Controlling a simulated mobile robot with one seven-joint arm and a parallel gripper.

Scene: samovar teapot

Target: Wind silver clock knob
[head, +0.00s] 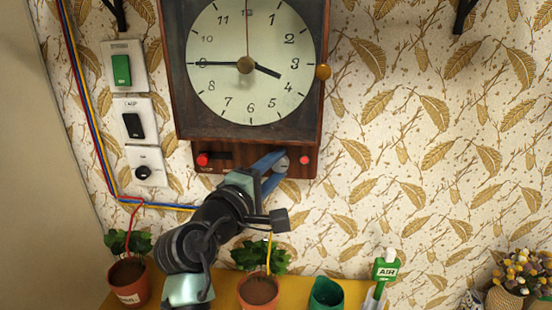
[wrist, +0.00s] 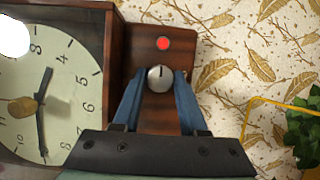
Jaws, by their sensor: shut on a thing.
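The wall clock (head: 250,100) has a dark wooden case and a pale dial; it also shows in the wrist view (wrist: 55,85). The silver knob (wrist: 160,78) is on the wooden panel below the dial, with a dark mark on its face. In the head view the knob (head: 281,164) shows between the fingertips. My gripper (wrist: 160,84) has its blue fingers on either side of the knob, closed on it. In the head view my gripper (head: 277,162) reaches up to the panel from below left.
Red buttons (head: 203,160) (head: 305,160) flank the panel. Wall switches (head: 133,125) and coloured wires are at left. Potted plants (head: 127,280) (head: 259,291), a green cup (head: 326,293) and an AIR sign (head: 386,270) stand below.

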